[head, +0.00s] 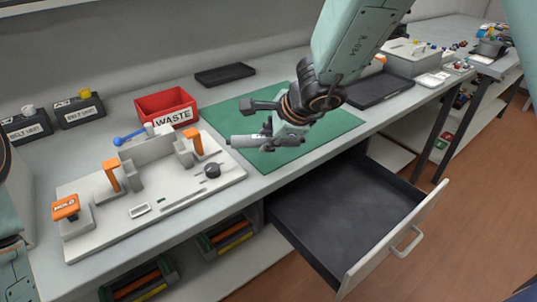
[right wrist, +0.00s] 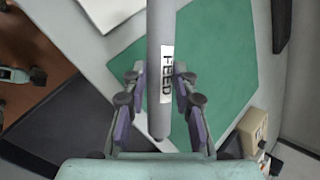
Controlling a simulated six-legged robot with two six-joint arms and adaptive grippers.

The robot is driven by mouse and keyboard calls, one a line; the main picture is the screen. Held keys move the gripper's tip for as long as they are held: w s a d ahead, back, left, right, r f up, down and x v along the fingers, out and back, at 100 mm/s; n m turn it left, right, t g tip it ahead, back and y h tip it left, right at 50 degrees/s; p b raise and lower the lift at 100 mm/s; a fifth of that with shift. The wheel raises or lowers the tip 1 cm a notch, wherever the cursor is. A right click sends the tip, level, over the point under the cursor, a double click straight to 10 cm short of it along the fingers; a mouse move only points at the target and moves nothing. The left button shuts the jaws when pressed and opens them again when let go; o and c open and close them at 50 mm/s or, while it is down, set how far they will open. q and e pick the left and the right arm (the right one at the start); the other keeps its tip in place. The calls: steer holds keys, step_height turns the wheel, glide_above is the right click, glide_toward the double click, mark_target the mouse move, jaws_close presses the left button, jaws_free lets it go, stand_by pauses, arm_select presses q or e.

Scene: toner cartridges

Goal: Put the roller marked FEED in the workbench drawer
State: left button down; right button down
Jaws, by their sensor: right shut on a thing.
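The grey roller marked FEED (right wrist: 160,60) is between the fingers of my right gripper (right wrist: 159,78), its label facing the wrist camera. In the head view my right gripper (head: 272,128) is shut on the roller (head: 246,141), which lies roughly level above the green mat, behind the drawer. The workbench drawer (head: 345,210) is pulled out below the bench edge, and its dark interior looks empty. The drawer's pale front (head: 393,246) has a handle. My left gripper is not in view.
A green mat (head: 325,122) lies on the workbench under the gripper. A red WASTE bin (head: 165,101) and a white fixture plate (head: 150,215) with orange-handled clamps stand to the left. A dark tray (head: 375,90) and a grey box (head: 412,58) are at the right.

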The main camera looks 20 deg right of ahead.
steer(key=f+b, duration=0.2)
steer(key=f, duration=0.1)
steer(key=shift+a+f, duration=0.1)
steer(key=shift+a, duration=0.1)
steer(key=shift+f, duration=0.15)
steer(key=shift+d, duration=0.15)
steer(key=shift+f, duration=0.1)
steer(key=c, duration=1.3)
jaws_free()
steer(key=shift+c, duration=0.2)
